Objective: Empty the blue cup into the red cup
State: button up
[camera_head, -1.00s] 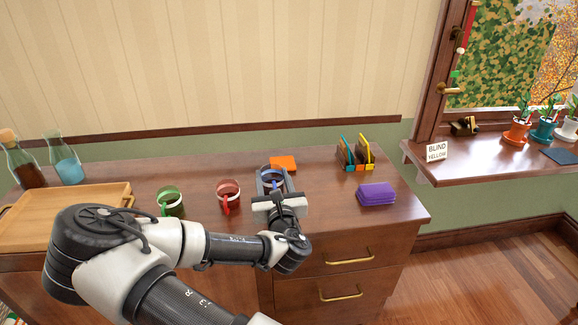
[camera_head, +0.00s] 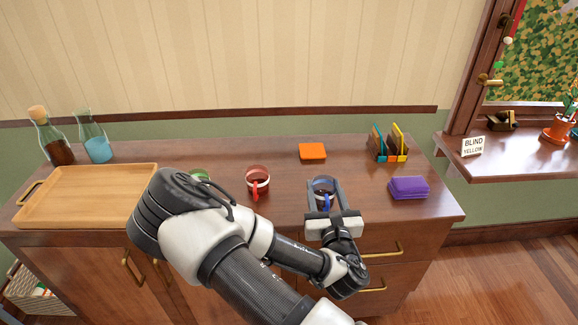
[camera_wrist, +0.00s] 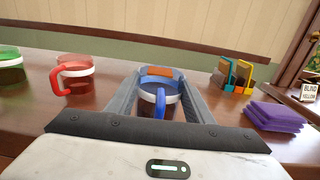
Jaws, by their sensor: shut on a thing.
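The blue cup (camera_head: 324,187) is a clear cup with a blue handle and a light band, near the front of the cabinet top. My gripper (camera_head: 324,190) is around it with a finger on each side, shut on it. In the wrist view the blue cup (camera_wrist: 158,98) stands upright between the fingers, its handle towards me; its contents are hard to make out. The red cup (camera_head: 258,182) stands upright to its left, with a red handle and dark contents. It also shows in the wrist view (camera_wrist: 77,76), apart from my gripper.
A green cup (camera_head: 200,175) is partly hidden behind my arm. A wooden tray (camera_head: 85,195) and two bottles (camera_head: 97,148) are at left. An orange block (camera_head: 312,151) lies behind the blue cup. A purple stack (camera_head: 408,187) and a card holder (camera_head: 388,145) are at right.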

aim_at(258, 176)
jog(key=z, duration=1.25)
jog(key=k+j+z, duration=0.45)
jog(key=k+j, duration=0.15)
jog(key=k, duration=0.15)
jog(key=k+j, duration=0.15)
jog(key=k, duration=0.15)
jog(key=j, duration=0.45)
jog(key=i+j, duration=0.15)
